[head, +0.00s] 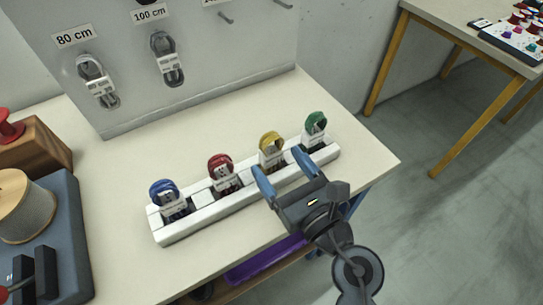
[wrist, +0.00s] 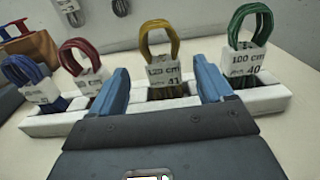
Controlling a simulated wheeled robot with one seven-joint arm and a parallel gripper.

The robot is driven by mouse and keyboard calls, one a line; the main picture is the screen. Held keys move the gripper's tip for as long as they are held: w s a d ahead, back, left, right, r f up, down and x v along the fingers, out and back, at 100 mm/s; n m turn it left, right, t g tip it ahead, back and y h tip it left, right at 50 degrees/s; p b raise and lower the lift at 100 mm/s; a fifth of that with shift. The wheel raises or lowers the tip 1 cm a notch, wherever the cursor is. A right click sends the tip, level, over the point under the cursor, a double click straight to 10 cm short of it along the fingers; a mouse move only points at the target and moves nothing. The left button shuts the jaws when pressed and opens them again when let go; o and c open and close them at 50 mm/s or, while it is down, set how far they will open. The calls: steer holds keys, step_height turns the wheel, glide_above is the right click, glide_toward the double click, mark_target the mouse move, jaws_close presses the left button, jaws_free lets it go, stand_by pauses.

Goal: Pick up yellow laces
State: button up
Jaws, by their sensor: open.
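The yellow laces (head: 271,145) are a looped bundle with a white paper band, standing upright in a slot of the white rack (head: 160,238). In the wrist view the yellow laces (wrist: 160,42) rise between the two blue fingers, and their band reads 120 cm. My gripper (head: 279,164) is open, with one finger to each side of the yellow bundle and its palm on the near side. In the wrist view the gripper (wrist: 163,85) shows a gap on both sides of the band. I cannot tell how far the fingertips reach past the bundle.
Green laces (head: 315,125) stand right of the yellow, with red laces (head: 221,170) and blue laces (head: 168,194) to the left. A grey panel (head: 210,60) with hanging laces is behind. A spool (head: 25,208) is at left. The table's right corner is clear.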

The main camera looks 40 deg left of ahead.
mark_target(274, 156)
steer(key=x, duration=0.4)
steer(key=shift+w+a, duration=0.15)
steer(key=shift+w, duration=0.05)
steer(key=c, duration=1)
